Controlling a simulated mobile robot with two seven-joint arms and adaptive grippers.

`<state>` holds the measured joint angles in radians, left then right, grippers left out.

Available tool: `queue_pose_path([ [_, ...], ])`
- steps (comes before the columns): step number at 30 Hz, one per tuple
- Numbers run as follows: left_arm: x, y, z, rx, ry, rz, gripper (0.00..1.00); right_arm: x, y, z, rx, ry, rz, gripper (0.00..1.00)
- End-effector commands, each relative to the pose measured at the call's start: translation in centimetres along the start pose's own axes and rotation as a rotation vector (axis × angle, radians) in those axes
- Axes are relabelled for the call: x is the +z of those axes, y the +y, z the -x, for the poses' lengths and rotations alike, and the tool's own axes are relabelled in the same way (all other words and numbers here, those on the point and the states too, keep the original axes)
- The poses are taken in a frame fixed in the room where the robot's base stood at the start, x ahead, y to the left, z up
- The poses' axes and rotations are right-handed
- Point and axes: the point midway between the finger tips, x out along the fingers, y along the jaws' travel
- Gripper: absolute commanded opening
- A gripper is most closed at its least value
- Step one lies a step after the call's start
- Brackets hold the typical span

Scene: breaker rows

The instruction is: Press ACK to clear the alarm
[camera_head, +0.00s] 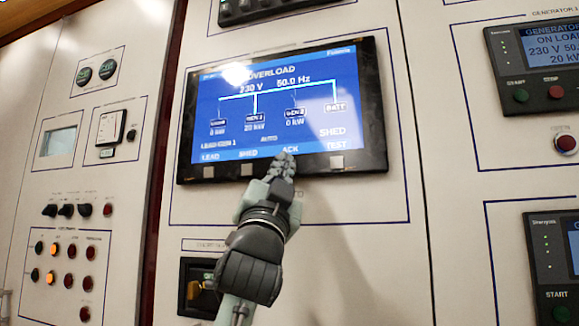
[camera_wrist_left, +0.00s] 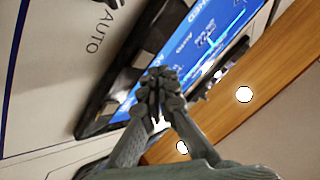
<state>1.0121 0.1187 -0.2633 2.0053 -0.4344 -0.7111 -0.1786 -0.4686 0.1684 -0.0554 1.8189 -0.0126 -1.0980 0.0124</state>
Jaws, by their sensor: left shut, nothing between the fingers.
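The blue display screen (camera_head: 272,100) in a black frame shows OVERLOAD, 230 V and 50.0 Hz. Its bottom row reads LEAD, SHED, ACK and TEST. The ACK label (camera_head: 290,149) shows just above my left gripper's fingertips. My left gripper (camera_head: 284,166) is shut and empty, with its tips over the lower bezel below ACK. The button under ACK is hidden behind the fingers; whether they touch it I cannot tell. In the left wrist view the closed fingers (camera_wrist_left: 160,82) overlap the screen's edge. My right gripper is not in view.
Square grey buttons sit on the bezel below LEAD (camera_head: 208,172), SHED (camera_head: 247,170) and TEST (camera_head: 337,162). A generator controller (camera_head: 540,75) is at the right, with a red button (camera_head: 565,143) below it. A panel of knobs and lamps (camera_head: 68,265) stands at the left.

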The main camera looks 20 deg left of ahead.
Motion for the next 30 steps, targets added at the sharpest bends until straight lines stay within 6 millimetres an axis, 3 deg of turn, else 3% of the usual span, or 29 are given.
queue_pose_path([
  [30, 0.46, 0.45, -0.61, 0.0, 0.0, 0.0, 0.0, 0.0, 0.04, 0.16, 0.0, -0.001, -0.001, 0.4],
])
